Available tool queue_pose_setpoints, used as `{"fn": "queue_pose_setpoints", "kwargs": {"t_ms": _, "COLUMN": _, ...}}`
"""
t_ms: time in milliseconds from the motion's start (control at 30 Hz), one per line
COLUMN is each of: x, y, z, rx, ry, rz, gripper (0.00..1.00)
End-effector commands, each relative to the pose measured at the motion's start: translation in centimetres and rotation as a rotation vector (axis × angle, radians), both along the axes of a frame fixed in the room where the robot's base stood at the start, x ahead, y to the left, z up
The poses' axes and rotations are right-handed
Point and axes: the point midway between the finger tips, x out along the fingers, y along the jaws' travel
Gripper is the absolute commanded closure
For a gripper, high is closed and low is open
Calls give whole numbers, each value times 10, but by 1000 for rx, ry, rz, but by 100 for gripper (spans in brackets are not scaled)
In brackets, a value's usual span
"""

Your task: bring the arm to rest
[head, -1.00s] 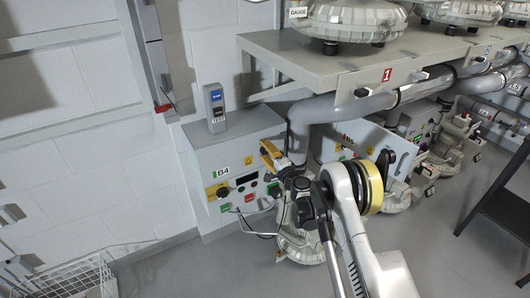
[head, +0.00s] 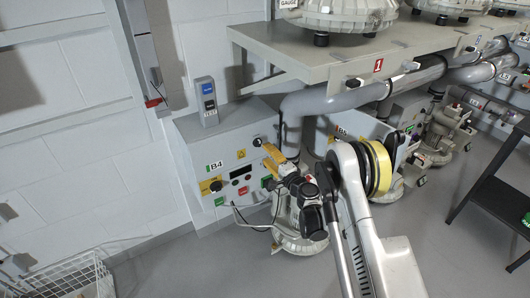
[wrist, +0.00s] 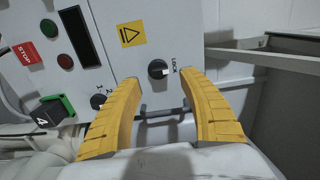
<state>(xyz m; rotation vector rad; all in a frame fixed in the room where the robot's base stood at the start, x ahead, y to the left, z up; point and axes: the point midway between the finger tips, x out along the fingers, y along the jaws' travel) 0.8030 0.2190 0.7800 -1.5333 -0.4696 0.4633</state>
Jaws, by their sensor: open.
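My arm reaches up from the bottom of the head view. My gripper (head: 268,156) has two yellow fingers and is in front of the right part of the grey B4 control box (head: 207,156). In the wrist view my gripper (wrist: 160,80) is open, with its fingers spread and nothing held between them. A black knob marked LOCK (wrist: 158,69) shows on the panel beyond the fingertips. No contact with the panel is visible.
A grey shelf (head: 310,62) carrying blowers hangs above, with a thick grey pipe (head: 335,101) under it. A blue-grey tester (head: 206,101) stands on the box. A wire basket (head: 75,280) is bottom left, a dark table (head: 500,190) right.

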Motion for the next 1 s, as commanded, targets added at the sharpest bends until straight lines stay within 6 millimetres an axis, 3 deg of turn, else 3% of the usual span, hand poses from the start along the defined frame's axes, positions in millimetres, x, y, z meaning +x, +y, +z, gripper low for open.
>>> {"fn": "queue_pose_setpoints", "kwargs": {"t_ms": 300, "x": 1, "y": 0, "z": 1, "rx": -2, "ry": 0, "rz": 0, "gripper": 50}}
{"fn": "queue_pose_setpoints", "kwargs": {"t_ms": 400, "x": 2, "y": 0, "z": 15, "rx": -28, "ry": -3, "rz": 6, "gripper": 50}}
{"fn": "queue_pose_setpoints", "kwargs": {"t_ms": 467, "x": 2, "y": -1, "z": 31, "rx": -64, "ry": -8, "rz": 14, "gripper": 50}}
{"fn": "queue_pose_setpoints", "kwargs": {"t_ms": 667, "x": -14, "y": -8, "z": 113, "rx": -278, "ry": -21, "rz": 61, "gripper": 50}}
{"fn": "queue_pose_setpoints", "kwargs": {"t_ms": 867, "x": -60, "y": -27, "z": 183, "rx": -517, "ry": -15, "rz": 113, "gripper": 50}}
{"fn": "queue_pose_setpoints", "kwargs": {"t_ms": 1000, "x": -107, "y": -47, "z": 218, "rx": -684, "ry": 3, "rz": 148, "gripper": 50}}
